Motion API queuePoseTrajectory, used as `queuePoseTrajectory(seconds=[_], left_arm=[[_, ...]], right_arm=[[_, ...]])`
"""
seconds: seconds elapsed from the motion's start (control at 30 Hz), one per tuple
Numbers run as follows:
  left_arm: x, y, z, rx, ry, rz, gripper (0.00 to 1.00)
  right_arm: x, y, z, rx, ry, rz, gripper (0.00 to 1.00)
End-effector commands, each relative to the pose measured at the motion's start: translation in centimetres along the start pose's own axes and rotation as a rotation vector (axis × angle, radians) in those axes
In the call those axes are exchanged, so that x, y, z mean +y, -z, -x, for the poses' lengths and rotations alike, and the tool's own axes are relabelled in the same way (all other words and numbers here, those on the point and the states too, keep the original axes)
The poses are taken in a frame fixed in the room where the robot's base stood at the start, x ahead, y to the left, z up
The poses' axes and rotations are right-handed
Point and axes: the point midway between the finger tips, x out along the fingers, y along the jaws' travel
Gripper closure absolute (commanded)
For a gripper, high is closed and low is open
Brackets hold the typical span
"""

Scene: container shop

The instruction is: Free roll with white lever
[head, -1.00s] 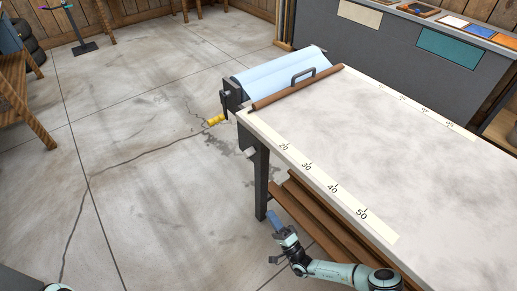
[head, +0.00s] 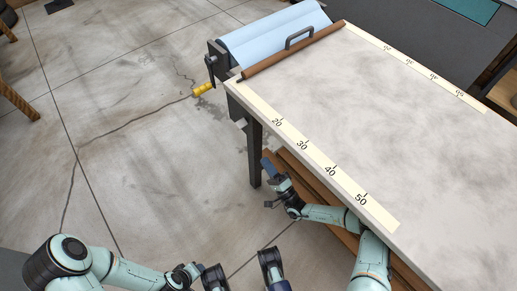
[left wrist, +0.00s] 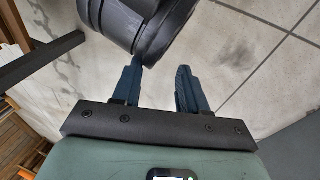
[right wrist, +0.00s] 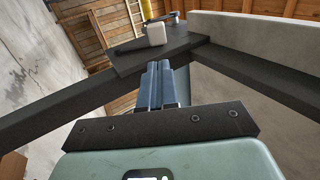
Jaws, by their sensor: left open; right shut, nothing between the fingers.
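The blue roll (head: 275,38) lies in a dark holder at the table's far left end, with a brown bar along its near side. The small white lever (head: 240,124) sticks out below the table's left corner. It also shows in the right wrist view (right wrist: 156,34), on a dark bracket just beyond the fingers. My right gripper (head: 267,164) is shut and empty beside the table's edge, below and right of the lever, apart from it. Its fingers (right wrist: 163,66) point toward the bracket. My left gripper (head: 241,268) is open and empty at the bottom of the head view.
A crank with a yellow handle (head: 203,89) juts out left of the roll holder. The table (head: 390,115) has a bare pale top with number strips. A dark table leg (head: 254,160) stands by my right gripper, and brown boards lie under the edge. The floor left is clear.

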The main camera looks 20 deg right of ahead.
Motion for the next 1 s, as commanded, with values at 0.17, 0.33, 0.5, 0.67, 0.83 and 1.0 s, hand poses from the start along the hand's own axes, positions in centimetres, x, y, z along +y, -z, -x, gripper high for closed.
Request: queuePoseTrajectory(seconds=[0.17, 0.33, 0.5, 0.67, 0.83, 1.0], left_arm=[[-0.3, 0.9, -0.9, 0.027, 0.002, 0.002, 0.57], [-0.7, 2.2, -1.8, 0.066, 0.005, 0.005, 0.57], [-1.5, 2.4, -3.0, 0.067, 0.018, 0.013, 0.57], [-2.7, 0.8, -3.9, 0.016, 0.039, 0.026, 0.57], [-3.1, 0.2, -4.2, -0.004, 0.046, 0.031, 0.57], [-3.1, 0.1, -4.2, -0.006, 0.047, 0.032, 0.57]], right_arm=[[0.1, -0.1, -3.3, -0.003, 0.003, -0.001, 1.00], [0.2, -0.1, -7.0, -0.003, 0.002, -0.001, 1.00], [0.2, -0.1, -10.2, -0.002, 0.002, 0.000, 1.00], [0.2, -0.1, -12.1, -0.001, 0.001, 0.000, 1.00], [0.1, -0.1, -13.0, 0.000, 0.000, -0.001, 1.00], [0.0, -0.1, -13.1, 0.000, 0.000, -0.001, 1.00]])
